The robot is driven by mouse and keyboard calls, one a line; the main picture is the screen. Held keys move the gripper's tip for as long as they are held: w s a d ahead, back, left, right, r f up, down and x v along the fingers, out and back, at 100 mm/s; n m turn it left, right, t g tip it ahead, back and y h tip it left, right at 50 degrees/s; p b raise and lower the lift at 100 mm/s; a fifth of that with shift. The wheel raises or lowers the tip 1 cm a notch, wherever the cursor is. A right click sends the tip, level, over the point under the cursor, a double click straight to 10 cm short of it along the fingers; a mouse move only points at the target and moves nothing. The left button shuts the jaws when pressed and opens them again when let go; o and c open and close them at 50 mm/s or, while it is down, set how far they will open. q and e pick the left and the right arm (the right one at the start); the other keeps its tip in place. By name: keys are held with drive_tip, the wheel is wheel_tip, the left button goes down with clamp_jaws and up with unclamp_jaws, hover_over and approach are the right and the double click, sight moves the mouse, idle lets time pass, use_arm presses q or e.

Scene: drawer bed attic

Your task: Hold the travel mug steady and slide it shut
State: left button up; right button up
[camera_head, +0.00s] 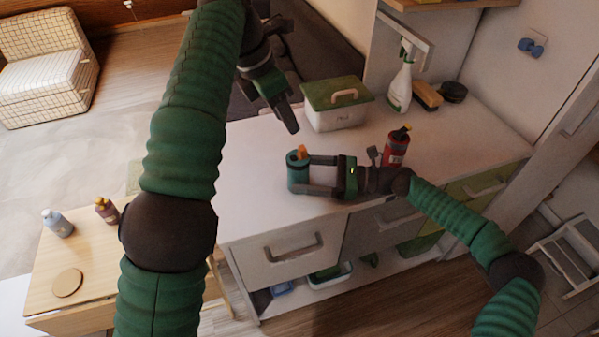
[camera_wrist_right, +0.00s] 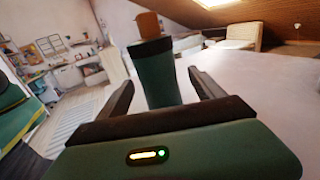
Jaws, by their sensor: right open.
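The travel mug (camera_head: 298,178) is a teal cylinder with a dark rim and an orange piece (camera_head: 302,151) standing up at its top. It stands upright near the front left edge of the white counter. My right gripper (camera_head: 308,175) is open, its two fingers reaching either side of the mug. In the right wrist view the mug (camera_wrist_right: 160,80) is between the fingers, with gaps on both sides; the orange piece (camera_wrist_right: 148,24) rises above the rim. My left gripper (camera_head: 289,118) hangs above and behind the mug, clear of it; its finger opening is unclear.
A green-lidded white box (camera_head: 335,120) stands behind the mug. A red bottle (camera_head: 396,147) stands just behind my right wrist. A spray bottle (camera_head: 400,85), a brush (camera_head: 427,95) and a dark round item (camera_head: 453,91) are farther back. Bare counter (camera_head: 245,160) lies left of the mug.

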drive_tip(key=shift+w+a, duration=0.1)
drive_tip(key=shift+a, duration=0.85)
drive_tip(key=shift+d, duration=0.1)
